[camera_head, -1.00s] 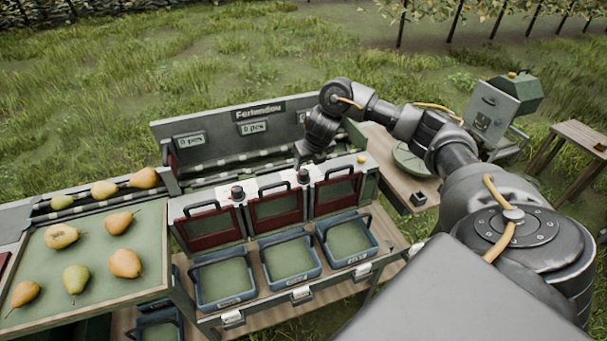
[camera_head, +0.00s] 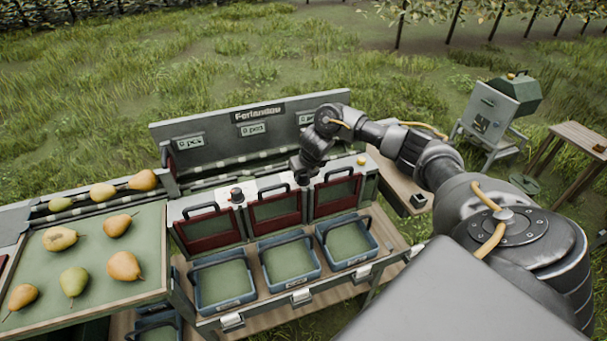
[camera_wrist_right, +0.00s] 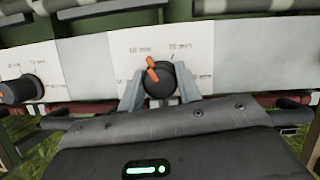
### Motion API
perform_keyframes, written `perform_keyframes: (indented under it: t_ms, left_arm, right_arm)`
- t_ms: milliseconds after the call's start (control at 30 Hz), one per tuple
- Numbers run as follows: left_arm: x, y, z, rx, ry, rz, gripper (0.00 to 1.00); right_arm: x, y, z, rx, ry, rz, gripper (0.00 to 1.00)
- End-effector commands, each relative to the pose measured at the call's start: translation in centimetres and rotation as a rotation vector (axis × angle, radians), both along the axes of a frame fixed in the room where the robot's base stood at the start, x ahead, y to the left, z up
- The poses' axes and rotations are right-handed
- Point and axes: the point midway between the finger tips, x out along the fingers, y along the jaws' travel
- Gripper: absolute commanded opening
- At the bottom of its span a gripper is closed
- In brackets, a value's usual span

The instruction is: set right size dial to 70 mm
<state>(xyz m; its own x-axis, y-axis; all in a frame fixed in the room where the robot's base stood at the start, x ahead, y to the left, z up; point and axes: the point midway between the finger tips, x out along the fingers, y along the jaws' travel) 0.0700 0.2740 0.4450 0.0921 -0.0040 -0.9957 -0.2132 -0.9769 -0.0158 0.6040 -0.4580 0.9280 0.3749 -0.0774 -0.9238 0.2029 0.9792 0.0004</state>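The right size dial (camera_wrist_right: 161,84) is a black round knob with an orange pointer on a white plate, in the middle of the right wrist view. Its pointer leans up and slightly left, between the 60 mm mark (camera_wrist_right: 140,50) and the 70 mm mark (camera_wrist_right: 180,48), nearer 60 mm. My right gripper (camera_wrist_right: 161,80) has one finger on each side of the knob and looks shut on it. In the head view the right gripper (camera_head: 308,172) hides this dial. My left gripper is not in view.
Another black dial (camera_wrist_right: 20,90) sits to the left on the plate; it also shows in the head view (camera_head: 237,195). Blue crates (camera_head: 222,281) stand below red-framed flaps (camera_head: 208,230). Several pears lie on the green tray (camera_head: 95,240) at left.

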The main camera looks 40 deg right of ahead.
Motion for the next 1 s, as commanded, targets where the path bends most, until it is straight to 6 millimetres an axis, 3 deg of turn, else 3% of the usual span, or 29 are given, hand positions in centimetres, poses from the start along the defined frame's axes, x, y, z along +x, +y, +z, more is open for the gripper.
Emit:
perform_keyframes:
  t_ms: [167,567,1000]
  left_arm:
    - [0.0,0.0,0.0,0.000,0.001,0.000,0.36]
    - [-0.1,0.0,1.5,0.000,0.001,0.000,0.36]
    - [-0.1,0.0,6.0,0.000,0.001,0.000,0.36]
  right_arm:
    - [0.0,-0.1,0.0,-0.001,0.000,0.000,0.11]
    - [0.0,0.1,0.4,0.001,0.001,-0.100,0.11]
    - [0.0,0.1,0.6,-0.001,0.001,-0.485,0.11]
